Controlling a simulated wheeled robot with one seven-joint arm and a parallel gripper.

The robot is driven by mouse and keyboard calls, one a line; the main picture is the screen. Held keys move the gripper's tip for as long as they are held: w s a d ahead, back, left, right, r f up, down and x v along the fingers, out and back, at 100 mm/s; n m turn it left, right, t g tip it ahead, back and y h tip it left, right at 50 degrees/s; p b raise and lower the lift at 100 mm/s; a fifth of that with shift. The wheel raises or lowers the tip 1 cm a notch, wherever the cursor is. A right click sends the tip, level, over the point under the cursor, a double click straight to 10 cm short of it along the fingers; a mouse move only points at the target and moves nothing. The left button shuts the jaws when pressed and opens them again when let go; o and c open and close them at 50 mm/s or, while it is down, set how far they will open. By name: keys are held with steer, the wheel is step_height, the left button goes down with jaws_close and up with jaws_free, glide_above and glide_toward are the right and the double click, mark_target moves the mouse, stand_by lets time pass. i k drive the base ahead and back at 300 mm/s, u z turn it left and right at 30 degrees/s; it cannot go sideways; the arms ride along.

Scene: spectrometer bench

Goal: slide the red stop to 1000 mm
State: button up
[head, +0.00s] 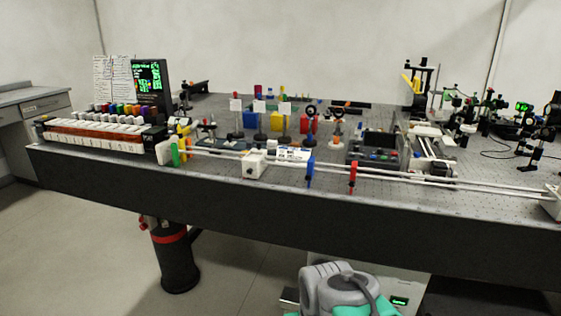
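The red stop (353,177) sits on the pair of light rails (445,185) along the front edge of the bench, right of the middle of the picture. The blue stop (310,170) is a short way to its left on the same rails. A white carriage block (254,163) is further left, and a green stop (175,155) is near the left end block. I cannot read any millimetre scale or the 1000 mm mark. Grey and teal parts of my own arm show at the bottom centre; my gripper is not visible.
Behind stand a dark control box (376,146), lens posts and other optics. A keyed rack (100,132) and a dark display (150,80) are at the left.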

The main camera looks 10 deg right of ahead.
mark_target(354, 164)
steer(key=u, duration=0.8)
steer(key=i, duration=0.85)
steer(key=u, duration=0.2)
